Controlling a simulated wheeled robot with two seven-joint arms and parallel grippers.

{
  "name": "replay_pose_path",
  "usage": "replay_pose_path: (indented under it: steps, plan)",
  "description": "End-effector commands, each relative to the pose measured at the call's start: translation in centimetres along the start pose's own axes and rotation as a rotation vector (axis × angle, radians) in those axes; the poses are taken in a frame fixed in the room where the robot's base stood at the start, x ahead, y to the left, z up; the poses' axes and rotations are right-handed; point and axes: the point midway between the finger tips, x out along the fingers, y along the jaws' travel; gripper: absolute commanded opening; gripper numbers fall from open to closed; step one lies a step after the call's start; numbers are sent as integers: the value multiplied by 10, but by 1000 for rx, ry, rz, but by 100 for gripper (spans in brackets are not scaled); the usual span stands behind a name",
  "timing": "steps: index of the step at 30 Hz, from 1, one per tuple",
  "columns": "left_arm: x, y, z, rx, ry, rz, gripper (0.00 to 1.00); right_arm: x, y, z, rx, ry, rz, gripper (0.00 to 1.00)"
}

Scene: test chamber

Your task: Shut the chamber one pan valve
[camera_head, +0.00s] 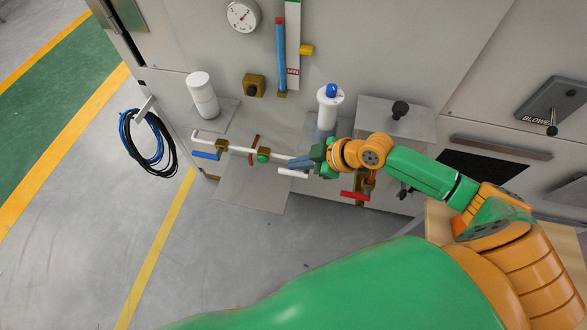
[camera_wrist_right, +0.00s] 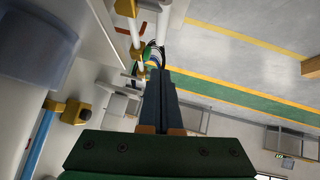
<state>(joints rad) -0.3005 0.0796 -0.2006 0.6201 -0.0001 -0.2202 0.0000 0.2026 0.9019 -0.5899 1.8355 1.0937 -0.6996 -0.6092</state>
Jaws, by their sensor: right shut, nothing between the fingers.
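A white pipe (camera_head: 232,146) with several small valves runs along the front of the grey cabinet. From left to right there are a blue handle (camera_head: 206,155), a brown-red handle (camera_head: 254,145) by a green knob (camera_head: 263,156), a white handle (camera_head: 292,173) and a red handle (camera_head: 354,196). I cannot read which one is the chamber one pan valve. My right gripper (camera_head: 292,163) is shut and empty, its tips just above the white handle; contact is unclear. In the wrist view its dark fingers (camera_wrist_right: 158,74) point along the pipe (camera_wrist_right: 164,22). My left gripper is out of view.
A grey plate (camera_head: 250,188) sticks out below the pipe. A white cylinder (camera_head: 202,95) and a blue-topped white canister (camera_head: 329,104) stand above it. A gauge (camera_head: 243,15) and coiled hose (camera_head: 147,145) are on the cabinet. The floor (camera_head: 235,255) in front is clear.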

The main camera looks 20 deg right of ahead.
Motion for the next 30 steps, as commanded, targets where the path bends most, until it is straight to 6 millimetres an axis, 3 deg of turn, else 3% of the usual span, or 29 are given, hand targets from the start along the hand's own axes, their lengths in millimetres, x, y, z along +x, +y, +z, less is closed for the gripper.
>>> replay_pose_path:
  steps: [3,9,30]
  plan:
    - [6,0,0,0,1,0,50,25,-1,5,2,0,-1,0]
    - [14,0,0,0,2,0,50,42,0,25,2,-1,0,0]
    - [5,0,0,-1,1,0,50,46,0,26,-5,-45,-6,0]
